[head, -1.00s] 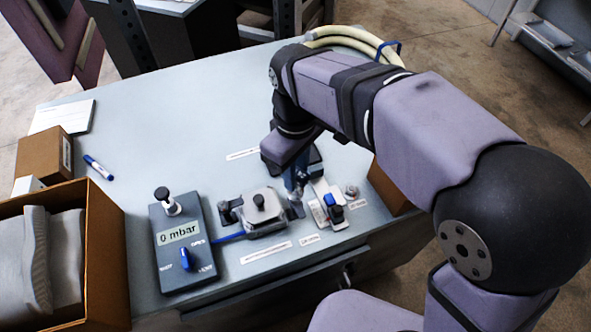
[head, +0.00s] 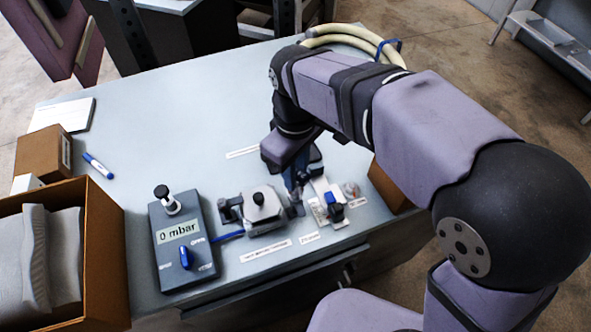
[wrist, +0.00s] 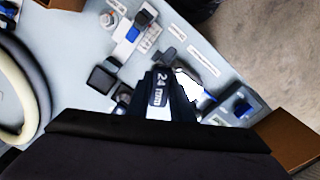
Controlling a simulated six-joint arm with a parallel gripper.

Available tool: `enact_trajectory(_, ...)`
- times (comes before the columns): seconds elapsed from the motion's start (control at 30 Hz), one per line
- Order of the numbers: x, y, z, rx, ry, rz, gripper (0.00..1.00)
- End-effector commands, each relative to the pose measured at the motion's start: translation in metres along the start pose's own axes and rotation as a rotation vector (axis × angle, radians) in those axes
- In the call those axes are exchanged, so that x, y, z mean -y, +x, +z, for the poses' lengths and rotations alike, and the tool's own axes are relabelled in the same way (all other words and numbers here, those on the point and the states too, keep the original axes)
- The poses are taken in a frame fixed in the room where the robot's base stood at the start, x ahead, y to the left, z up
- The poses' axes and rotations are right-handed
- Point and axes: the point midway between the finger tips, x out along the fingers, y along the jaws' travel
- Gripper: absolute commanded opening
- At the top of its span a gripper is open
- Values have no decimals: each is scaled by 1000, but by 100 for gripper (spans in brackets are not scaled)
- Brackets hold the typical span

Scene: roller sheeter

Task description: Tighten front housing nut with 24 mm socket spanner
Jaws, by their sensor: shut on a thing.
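My gripper (head: 298,188) is shut on the socket spanner, whose black body marked "24 mm" (wrist: 160,88) shows between the fingers in the wrist view. In the head view the gripper is low over the bench, just right of the grey housing (head: 262,206) with a black knob on top. In the wrist view the spanner and fingers cover most of the housing. I cannot make out the front housing nut, nor whether the socket touches it.
A pressure box (head: 183,240) reading 0 mbar stands left of the housing, joined by a blue hose (head: 230,236). A white holder (head: 322,190) with a blue-and-black piece stands close right of my gripper. An open carton (head: 105,250) is at left.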

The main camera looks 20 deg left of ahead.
Motion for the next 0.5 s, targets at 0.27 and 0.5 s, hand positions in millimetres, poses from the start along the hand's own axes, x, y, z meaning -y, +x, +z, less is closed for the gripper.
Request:
enact_trajectory(0.27,0,5,0,-1,0,0,0)
enact_trajectory(0.5,0,10,0,-1,0,0,0)
